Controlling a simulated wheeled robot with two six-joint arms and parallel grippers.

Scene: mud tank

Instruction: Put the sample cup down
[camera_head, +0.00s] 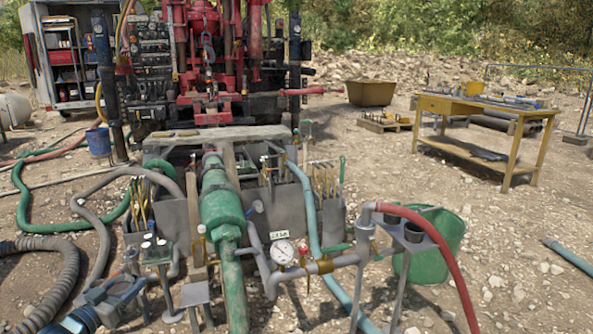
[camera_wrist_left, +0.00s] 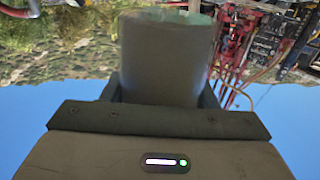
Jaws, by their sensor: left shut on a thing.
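The sample cup (camera_wrist_left: 165,55) is a dark grey, smooth cylinder that fills the upper middle of the left wrist view. Two dark cups (camera_head: 413,233) sit in a grey bracket at the right of the pipework. My right gripper is not in view.
A pressure gauge (camera_head: 283,252), a green pipe (camera_head: 222,205) and a red hose (camera_head: 445,255) crowd the middle. A green bucket (camera_head: 448,233) is at the right. A yellow table (camera_head: 475,155) stands farther back.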

